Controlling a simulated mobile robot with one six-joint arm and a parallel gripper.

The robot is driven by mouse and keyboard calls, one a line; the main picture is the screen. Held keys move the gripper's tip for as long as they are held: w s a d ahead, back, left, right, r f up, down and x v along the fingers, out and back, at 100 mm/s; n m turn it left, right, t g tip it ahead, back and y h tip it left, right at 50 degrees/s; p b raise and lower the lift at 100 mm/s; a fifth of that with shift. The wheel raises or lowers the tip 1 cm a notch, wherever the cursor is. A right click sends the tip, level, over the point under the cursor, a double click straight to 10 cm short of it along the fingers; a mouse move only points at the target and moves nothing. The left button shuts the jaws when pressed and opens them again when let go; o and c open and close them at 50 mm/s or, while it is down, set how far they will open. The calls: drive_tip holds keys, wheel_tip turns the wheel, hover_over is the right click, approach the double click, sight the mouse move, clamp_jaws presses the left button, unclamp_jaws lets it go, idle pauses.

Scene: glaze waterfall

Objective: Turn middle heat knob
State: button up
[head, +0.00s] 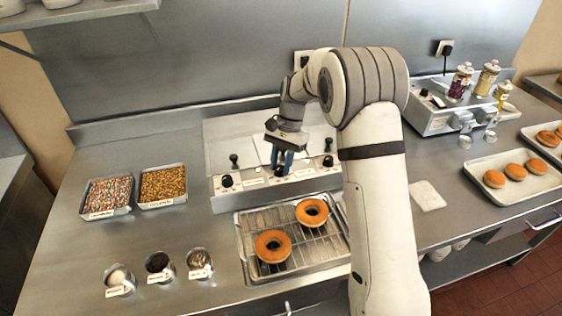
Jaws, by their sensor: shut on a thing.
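The glaze machine (237,193) is a silvery box on the steel counter, with black knobs along its front. The left knob (227,181) and the right knob (328,161) are in plain view. My gripper (281,168) points down at the middle of the front panel, its blue fingers shut on the middle heat knob (281,171). The fingers and the small scale hide much of this knob, and its turn angle cannot be read.
Sprinkle trays (107,196) and small topping cups (118,279) are at left. A second appliance (430,112) with jars and donut trays (483,168) stand at right.

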drive_tip(key=shift+w+a+r+n+h, duration=0.1)
drive_tip(key=shift+n+h, duration=0.3)
drive_tip(key=shift+n, duration=0.7)
drive_tip(key=shift+a+n+h, duration=0.1)
drive_tip(key=shift+n+h, duration=0.3)
drive_tip(key=shift+n, duration=0.7)
drive_tip(key=o, duration=1)
drive_tip(key=shift+c, duration=0.2)
drive_tip(key=v, duration=0.7)
drive_tip(key=shift+w+r+b, duration=0.25)
drive_tip(key=shift+b, duration=0.1)
